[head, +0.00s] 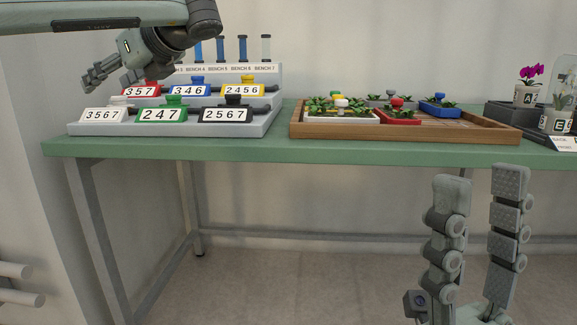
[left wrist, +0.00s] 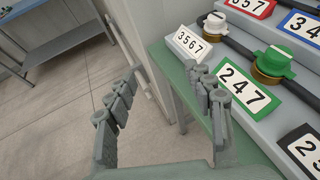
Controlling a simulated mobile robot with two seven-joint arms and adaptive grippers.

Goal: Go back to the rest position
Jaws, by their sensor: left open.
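My left gripper (head: 108,78) hangs in the upper left of the head view, near the left end of a grey stepped stand (head: 195,128). In the left wrist view its two fingers (left wrist: 163,72) are spread with nothing between them. The near finger overlaps the stand's left edge in that view; I cannot tell any contact. My right gripper (head: 480,178) points up in front of the bench at the lower right of the head view. Its two fingers are apart and hold nothing.
The green bench (head: 330,150) bears the stand with numbered plates and coloured knobs. A wooden tray (head: 437,138) holds small plants in coloured holders. A pink orchid pot (head: 524,96) and a glass cloche (head: 565,82) stand at the right. Floor is clear under the bench.

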